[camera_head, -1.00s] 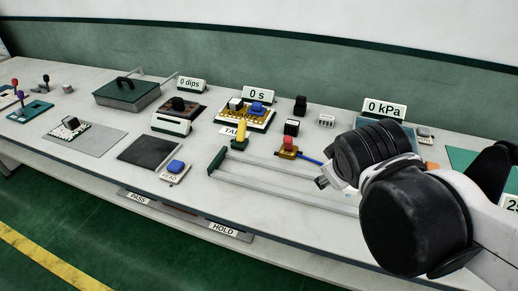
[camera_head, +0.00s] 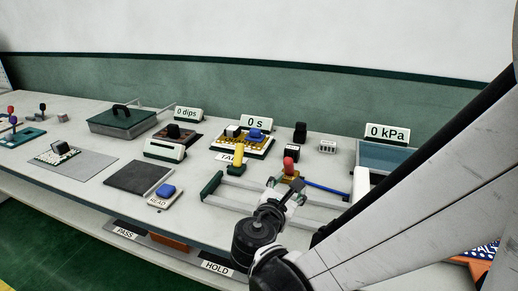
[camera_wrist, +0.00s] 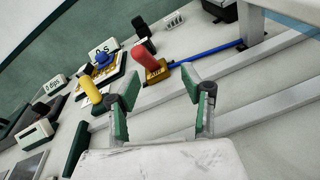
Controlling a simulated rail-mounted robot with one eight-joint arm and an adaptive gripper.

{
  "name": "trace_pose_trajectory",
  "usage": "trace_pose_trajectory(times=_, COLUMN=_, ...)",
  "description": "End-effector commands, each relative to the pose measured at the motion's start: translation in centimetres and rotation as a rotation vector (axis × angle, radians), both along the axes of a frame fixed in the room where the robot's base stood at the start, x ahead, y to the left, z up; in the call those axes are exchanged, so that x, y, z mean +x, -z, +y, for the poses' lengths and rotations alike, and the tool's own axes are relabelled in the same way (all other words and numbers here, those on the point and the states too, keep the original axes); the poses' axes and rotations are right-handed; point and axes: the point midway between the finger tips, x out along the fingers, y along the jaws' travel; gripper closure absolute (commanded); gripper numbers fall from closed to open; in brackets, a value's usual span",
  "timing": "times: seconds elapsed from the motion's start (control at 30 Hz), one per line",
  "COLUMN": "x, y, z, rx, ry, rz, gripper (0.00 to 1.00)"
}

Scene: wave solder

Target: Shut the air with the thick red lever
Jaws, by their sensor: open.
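The thick red lever (camera_head: 289,165) stands upright on a small yellow base on the bench, with a blue hose running right from it. In the wrist view the red lever (camera_wrist: 144,55) is beyond the fingertips, a little left of the gap between them. My gripper (camera_head: 291,190) is just in front of the lever in the head view. My gripper's fingers (camera_wrist: 158,92) are apart with green pads, and nothing is between them. They do not appear to touch the lever. The pressure sign (camera_head: 385,133) reads 0 kPa.
A yellow handle (camera_head: 238,157) stands left of the red lever, close to my left finger in the wrist view. Grey rails (camera_head: 245,184) run along the bench below the gripper. A black block (camera_head: 300,132) and a blue-windowed tank (camera_head: 375,157) stand behind.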

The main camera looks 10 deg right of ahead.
Motion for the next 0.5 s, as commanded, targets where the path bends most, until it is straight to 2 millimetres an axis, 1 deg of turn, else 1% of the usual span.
trace_pose_trajectory(times=0.03, x=0.3, y=0.9, z=0.9, rx=-0.077, ry=-0.023, rz=0.003, gripper=0.57)
trace_pose_trajectory(times=0.1, x=0.4, y=1.2, z=1.8, rx=-0.179, ry=-0.046, rz=0.004, gripper=0.57)
trace_pose_trajectory(times=0.2, x=0.5, y=1.5, z=2.8, rx=-0.286, ry=-0.066, rz=0.006, gripper=0.57)
trace_pose_trajectory(times=0.33, x=0.6, y=1.5, z=3.4, rx=-0.354, ry=-0.076, rz=0.005, gripper=0.57)
trace_pose_trajectory(times=0.5, x=1.4, y=1.4, z=3.0, rx=-0.367, ry=-0.077, rz=0.006, gripper=0.57)
